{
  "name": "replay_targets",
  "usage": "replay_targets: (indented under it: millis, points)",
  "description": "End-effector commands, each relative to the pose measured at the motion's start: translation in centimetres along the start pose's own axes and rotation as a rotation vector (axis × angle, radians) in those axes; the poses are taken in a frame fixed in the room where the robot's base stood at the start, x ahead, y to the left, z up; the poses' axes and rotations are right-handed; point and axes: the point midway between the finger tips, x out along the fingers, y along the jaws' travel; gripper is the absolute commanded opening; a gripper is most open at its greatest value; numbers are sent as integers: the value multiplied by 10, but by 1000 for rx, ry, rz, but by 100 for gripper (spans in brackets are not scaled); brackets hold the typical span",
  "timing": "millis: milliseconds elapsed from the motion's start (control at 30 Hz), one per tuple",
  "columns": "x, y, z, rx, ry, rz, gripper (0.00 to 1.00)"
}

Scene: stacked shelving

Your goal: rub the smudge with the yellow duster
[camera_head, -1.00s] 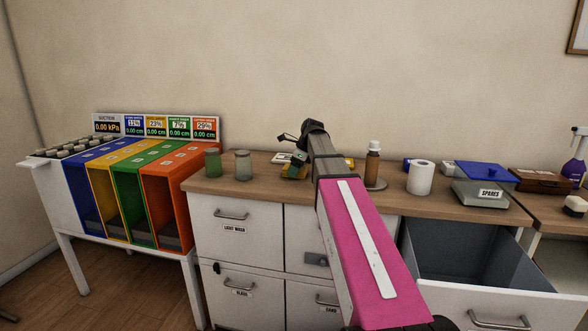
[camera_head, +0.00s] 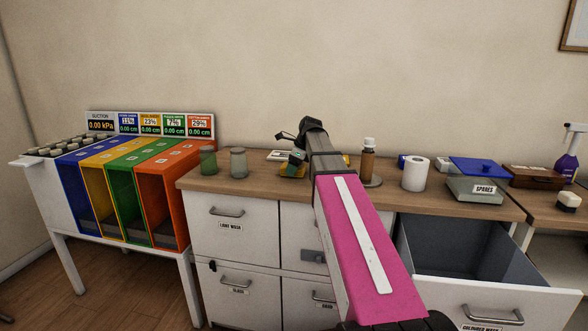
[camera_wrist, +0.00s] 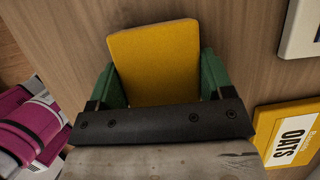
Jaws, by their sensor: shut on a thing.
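The yellow duster (camera_wrist: 155,60) is a flat block with rounded corners. In the wrist view it sits between the two green fingers of my gripper (camera_wrist: 158,82), which is shut on it. Plain wood worktop shows around it. In the head view my gripper (camera_head: 296,160) is low over the worktop, beyond the pink arm link, with the yellow duster (camera_head: 292,171) at its tip. I cannot tell whether the duster touches the wood. I cannot make out the smudge in either view; it may be hidden under the duster or behind my arm.
A yellow OATS packet (camera_wrist: 290,134) lies right of my gripper. Two jars (camera_head: 238,163) stand to its left. A brown bottle (camera_head: 368,160), a paper roll (camera_head: 415,174) and the SPARES box (camera_head: 474,190) stand right of my arm. A drawer (camera_head: 470,250) hangs open below.

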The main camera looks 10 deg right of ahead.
Motion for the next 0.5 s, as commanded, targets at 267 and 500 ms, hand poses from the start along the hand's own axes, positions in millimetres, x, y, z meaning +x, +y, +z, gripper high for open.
replay_targets:
  millis: [267, 500]
  points:
    - [2, -8, 8, -1, -2, -1, 55]
    - [5, -16, 15, -1, -3, -2, 55]
